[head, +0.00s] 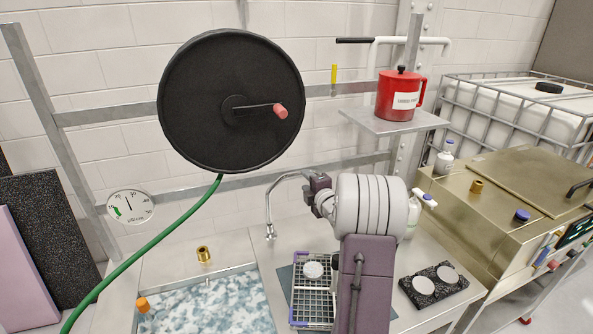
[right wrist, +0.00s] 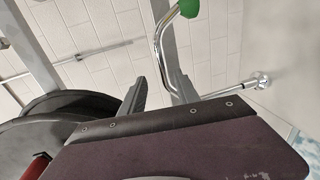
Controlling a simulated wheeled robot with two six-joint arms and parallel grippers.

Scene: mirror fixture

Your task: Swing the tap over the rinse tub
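The chrome tap (head: 271,200) is a bent pipe. The rinse tub (head: 196,268) holds blue-white rippled water at the lower left. My right gripper (head: 318,181) is at the tap's right end. In the right wrist view its two fingers (right wrist: 156,92) stand apart, with the pipe (right wrist: 168,50) by the right finger; I cannot tell whether they touch. A green end piece (right wrist: 189,8) shows on the pipe. My left gripper is out of view.
A black hose reel (head: 205,110) with a green hose (head: 150,250) hangs above the tub. A wire rack (head: 305,305) stands right of the tub. A red jug (head: 398,95) sits on a shelf (head: 385,122). A black block with two discs (head: 450,292) lies at right.

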